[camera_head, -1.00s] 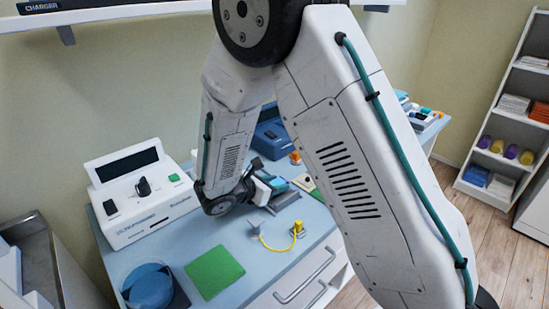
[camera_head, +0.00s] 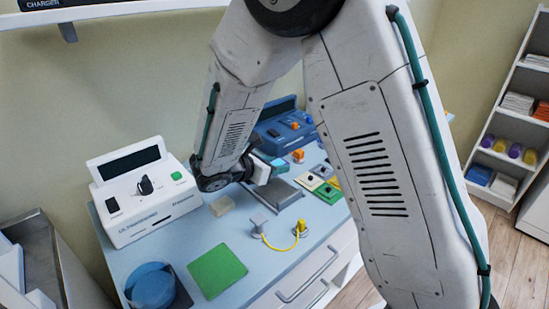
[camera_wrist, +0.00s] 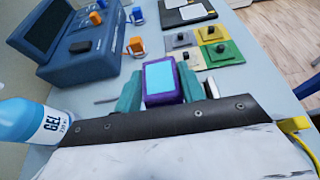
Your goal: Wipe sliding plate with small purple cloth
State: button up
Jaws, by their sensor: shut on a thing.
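My gripper (camera_wrist: 160,88) has teal fingers shut on a small purple thing (camera_wrist: 182,88) with a light blue face, which I take to be the purple cloth. In the head view my gripper (camera_head: 268,166) is above the back of the blue table, and what it holds is largely hidden. A flat grey plate (camera_head: 285,194), perhaps the sliding plate, lies on the table just in front of the gripper. I cannot tell whether the held thing touches the plate.
A white ultrasound unit (camera_head: 143,198) stands left and a blue device (camera_head: 285,130) behind. A gel bottle (camera_wrist: 30,122) is close by at left in the wrist view. A green cloth (camera_head: 217,270), a blue round container (camera_head: 152,287) and a yellow cable (camera_head: 277,247) lie in front.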

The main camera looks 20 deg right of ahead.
jog(key=shift+r, duration=1.2)
